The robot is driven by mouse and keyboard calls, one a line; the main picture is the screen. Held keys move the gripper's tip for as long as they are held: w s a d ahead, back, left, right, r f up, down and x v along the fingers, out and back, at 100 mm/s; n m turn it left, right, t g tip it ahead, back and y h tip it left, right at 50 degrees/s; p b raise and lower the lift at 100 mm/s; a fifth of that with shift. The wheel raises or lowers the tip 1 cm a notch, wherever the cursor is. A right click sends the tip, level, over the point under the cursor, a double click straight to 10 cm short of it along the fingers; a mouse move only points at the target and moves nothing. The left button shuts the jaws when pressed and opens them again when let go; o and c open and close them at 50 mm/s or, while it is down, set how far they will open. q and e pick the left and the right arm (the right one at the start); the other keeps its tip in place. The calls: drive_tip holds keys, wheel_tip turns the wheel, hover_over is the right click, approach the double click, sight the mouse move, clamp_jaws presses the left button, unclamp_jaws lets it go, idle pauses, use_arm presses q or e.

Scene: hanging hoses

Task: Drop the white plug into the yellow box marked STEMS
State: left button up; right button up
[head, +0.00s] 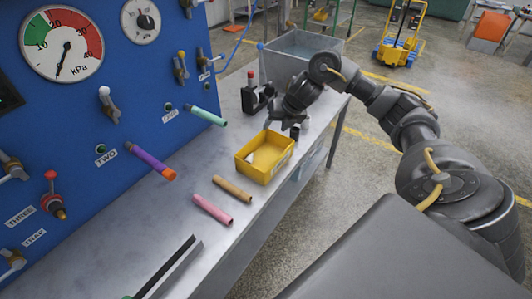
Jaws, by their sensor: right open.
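The yellow box (244,170) sits open on the metal bench, near its right edge. A small marking shows on its side, too small to read. The inside of the box looks pale, and I cannot tell whether anything lies in it. I cannot make out the white plug anywhere. My right gripper (294,130) is just beyond the box's far right corner, pointing down over the bench. It is open, and I see nothing held in it. The arm partly hides the bench behind it. My left gripper is out of view.
A pink tube (212,209) and a tan tube (232,188) lie on the bench. A purple hose (149,161) and a mint hose (204,115) stick out from the blue panel (85,110). A black fixture (257,96) and a grey bin (296,50) stand farther back.

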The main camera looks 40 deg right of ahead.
drive_tip(key=p+v, duration=0.1)
drive_tip(key=v, duration=0.5)
idle(0.5)
